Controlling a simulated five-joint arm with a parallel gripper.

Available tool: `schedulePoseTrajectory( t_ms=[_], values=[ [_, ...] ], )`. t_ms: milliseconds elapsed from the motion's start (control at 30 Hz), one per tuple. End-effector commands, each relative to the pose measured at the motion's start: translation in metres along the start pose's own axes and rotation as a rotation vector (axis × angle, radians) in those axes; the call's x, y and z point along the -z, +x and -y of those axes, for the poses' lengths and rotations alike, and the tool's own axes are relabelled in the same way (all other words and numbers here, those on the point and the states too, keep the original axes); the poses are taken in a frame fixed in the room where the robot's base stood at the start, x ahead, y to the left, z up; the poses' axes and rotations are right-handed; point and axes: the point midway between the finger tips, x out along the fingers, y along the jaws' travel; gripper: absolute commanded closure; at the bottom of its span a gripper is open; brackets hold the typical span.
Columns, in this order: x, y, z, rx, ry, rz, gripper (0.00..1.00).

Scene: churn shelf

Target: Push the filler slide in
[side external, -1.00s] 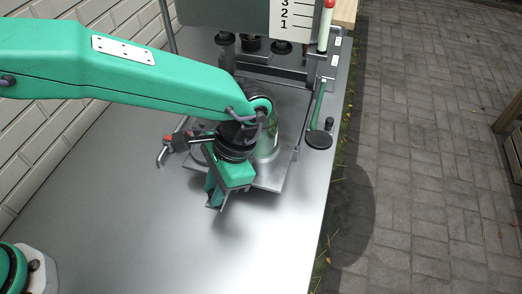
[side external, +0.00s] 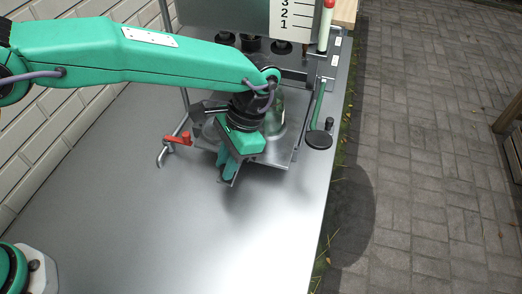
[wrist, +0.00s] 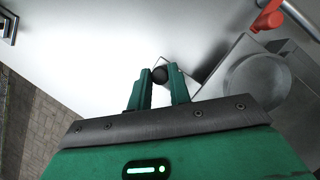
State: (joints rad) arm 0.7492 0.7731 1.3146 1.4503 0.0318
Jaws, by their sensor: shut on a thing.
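The filler slide (side external: 284,161) is a flat grey metal plate under the filler frame, its front edge sticking out over the bench. A clear glass jar (side external: 277,110) stands on it, partly hidden by my arm. My gripper (side external: 228,172) is at the plate's front left edge, pointing down. The plate's round area (wrist: 255,85) shows to the right.
A red-handled tap (side external: 180,138) is just left of the slide. A green lever with a black disc (side external: 318,140) stands to its right. A numbered white scale (side external: 291,20) and dark nozzles are behind. The bench (side external: 150,220) in front is clear; its right edge drops to paving.

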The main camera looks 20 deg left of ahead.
Motion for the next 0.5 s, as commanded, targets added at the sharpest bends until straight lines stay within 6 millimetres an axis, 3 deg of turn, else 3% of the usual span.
schedulePoseTrajectory(
  t_ms=[500],
  values=[
    [0.023,-0.011,0.021,-0.014,0.005,-0.016,1.0]
  ],
)
